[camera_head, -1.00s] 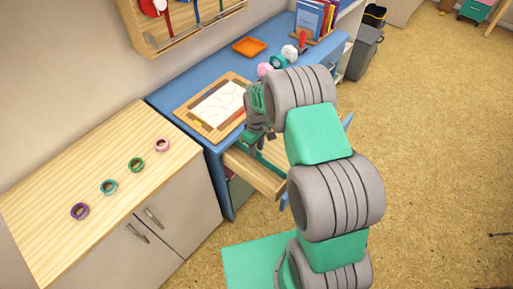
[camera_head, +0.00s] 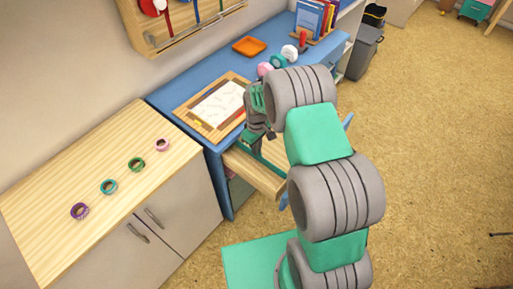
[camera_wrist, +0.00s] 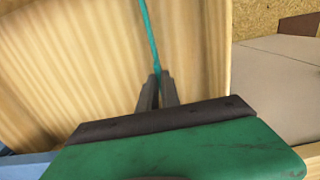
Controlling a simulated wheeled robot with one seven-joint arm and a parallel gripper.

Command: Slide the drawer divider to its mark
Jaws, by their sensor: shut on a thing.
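The open wooden drawer (camera_head: 250,174) sticks out from the blue desk (camera_head: 214,166). A thin teal divider (camera_wrist: 150,38) stands across the drawer; in the wrist view it runs from the top edge down to my fingertips. My gripper (camera_wrist: 158,88) is shut on the divider's near end, with a finger on each side of it. In the head view my gripper (camera_head: 262,146) is low over the drawer and my arm hides much of the drawer's right part. I see no mark in the drawer in either view.
A wooden board with paper (camera_head: 218,104) lies on the desk beside the drawer. An orange tray (camera_head: 249,46) and a book rack (camera_head: 314,20) stand farther back. A wooden-topped cabinet (camera_head: 60,185) with several tape rolls is at left.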

